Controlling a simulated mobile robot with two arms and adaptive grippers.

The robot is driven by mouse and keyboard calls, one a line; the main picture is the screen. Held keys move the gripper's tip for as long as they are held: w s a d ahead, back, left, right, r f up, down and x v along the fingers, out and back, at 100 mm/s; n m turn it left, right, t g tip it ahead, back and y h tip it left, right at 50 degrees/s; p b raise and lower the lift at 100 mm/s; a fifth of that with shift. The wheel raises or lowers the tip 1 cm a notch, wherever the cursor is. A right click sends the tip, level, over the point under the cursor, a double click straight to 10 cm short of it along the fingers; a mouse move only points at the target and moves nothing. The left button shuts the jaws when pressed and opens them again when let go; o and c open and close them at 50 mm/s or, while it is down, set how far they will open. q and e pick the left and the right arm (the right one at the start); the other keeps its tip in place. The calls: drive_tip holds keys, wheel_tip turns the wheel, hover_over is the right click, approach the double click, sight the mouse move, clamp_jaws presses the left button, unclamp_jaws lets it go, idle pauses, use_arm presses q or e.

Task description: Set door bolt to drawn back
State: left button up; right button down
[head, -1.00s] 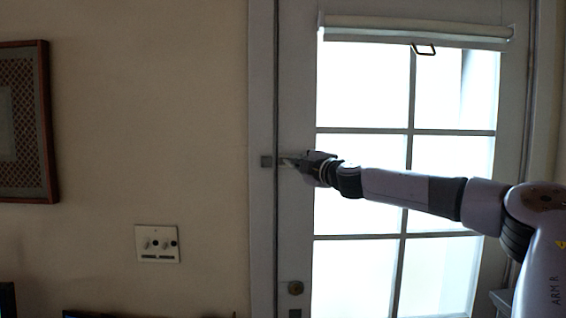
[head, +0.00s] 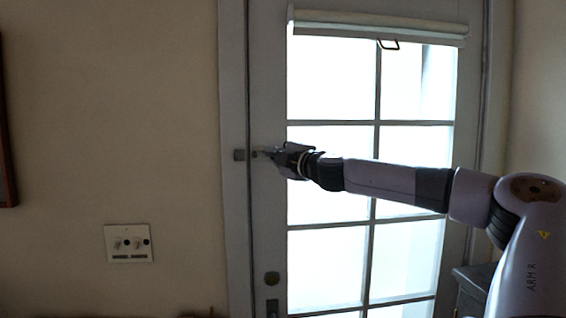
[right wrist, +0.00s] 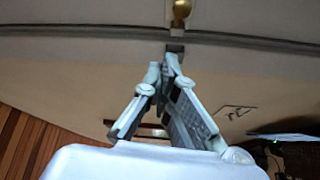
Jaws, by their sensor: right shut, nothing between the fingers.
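The door bolt (head: 255,153) is a small dark piece at the left edge of the white glazed door (head: 268,90). Its square keeper (head: 239,155) sits on the frame just left of it. In the right wrist view a round brass knob (right wrist: 181,8) shows at the top, with the dark keeper block (right wrist: 175,47) below it. I cannot tell whether the bolt's rod sits in the keeper. My right gripper (head: 264,153) is at the bolt, fingers shut and empty; in the right wrist view its fingertips (right wrist: 165,64) point at the keeper. My left gripper is out of view.
A brass lock (head: 272,278) is lower on the door. A switch plate (head: 129,243) is on the beige wall to the left. A rolled blind (head: 380,26) hangs above the panes. Wooden floor (right wrist: 28,150) shows in the right wrist view.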

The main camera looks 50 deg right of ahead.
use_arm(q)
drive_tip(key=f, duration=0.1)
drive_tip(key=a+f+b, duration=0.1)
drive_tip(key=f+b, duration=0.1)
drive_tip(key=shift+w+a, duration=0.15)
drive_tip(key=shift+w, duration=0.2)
use_arm(e)
drive_tip(key=v, duration=0.2)
drive_tip(key=a+v, duration=0.1)
drive_tip(key=v, duration=0.2)
drive_tip(key=shift+s+d, duration=0.1)
